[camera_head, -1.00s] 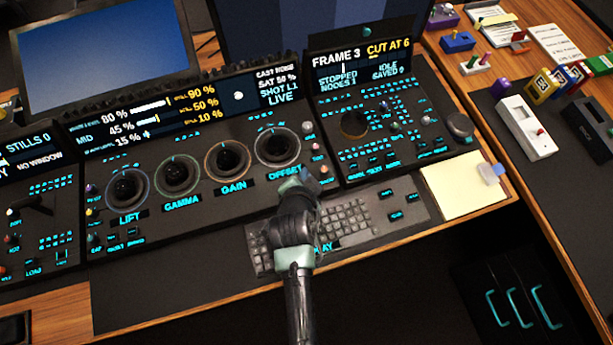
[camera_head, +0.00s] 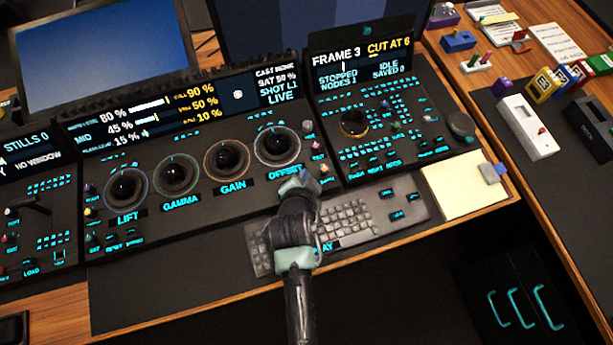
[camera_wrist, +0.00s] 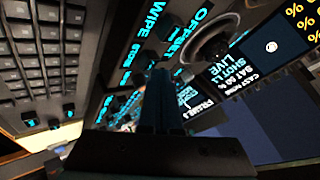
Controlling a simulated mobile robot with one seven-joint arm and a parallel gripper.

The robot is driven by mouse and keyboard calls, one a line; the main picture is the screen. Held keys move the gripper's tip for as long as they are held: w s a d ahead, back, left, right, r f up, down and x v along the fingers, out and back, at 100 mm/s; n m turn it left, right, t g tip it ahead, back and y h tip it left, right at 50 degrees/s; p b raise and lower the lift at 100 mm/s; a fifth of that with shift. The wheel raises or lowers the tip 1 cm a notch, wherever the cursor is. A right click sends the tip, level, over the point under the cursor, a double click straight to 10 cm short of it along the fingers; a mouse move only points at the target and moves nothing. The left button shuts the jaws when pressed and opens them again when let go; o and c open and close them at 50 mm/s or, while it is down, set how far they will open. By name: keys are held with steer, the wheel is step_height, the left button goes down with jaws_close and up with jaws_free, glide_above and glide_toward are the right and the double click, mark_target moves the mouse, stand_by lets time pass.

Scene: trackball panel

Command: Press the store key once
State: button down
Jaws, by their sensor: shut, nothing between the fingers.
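My gripper (camera_head: 297,184) is over the front right part of the main panel, just below the dial marked OFFSET. Its fingers (camera_wrist: 158,90) are shut and empty in the wrist view, pointing over the panel face. I cannot tell whether they touch it. The right panel (camera_head: 350,180) carries several small keys with cyan labels. The labels are too small to read, so I cannot tell which is the store key. The right screen (camera_head: 363,62) shows FRAME 3, CUT AT 6, STOPPED, IDLE and SAVED 0.
A keyboard (camera_head: 368,211) lies in front, partly hidden by my arm. The OFFSET trackball (camera_head: 277,146) stands close behind my gripper. A yellow note pad (camera_head: 455,190) lies to the right. Small knobs (camera_head: 316,146) rise between the panels.

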steer(key=shift+f+b, duration=0.45)
steer(key=shift+f, duration=0.15)
stand_by(0.6)
steer(key=shift+r, duration=0.1)
steer(key=shift+r+p, duration=0.9)
step_height(320, 180, up, 5)
steer(key=p, duration=0.4)
steer(key=shift+p, duration=0.3)
stand_by(0.5)
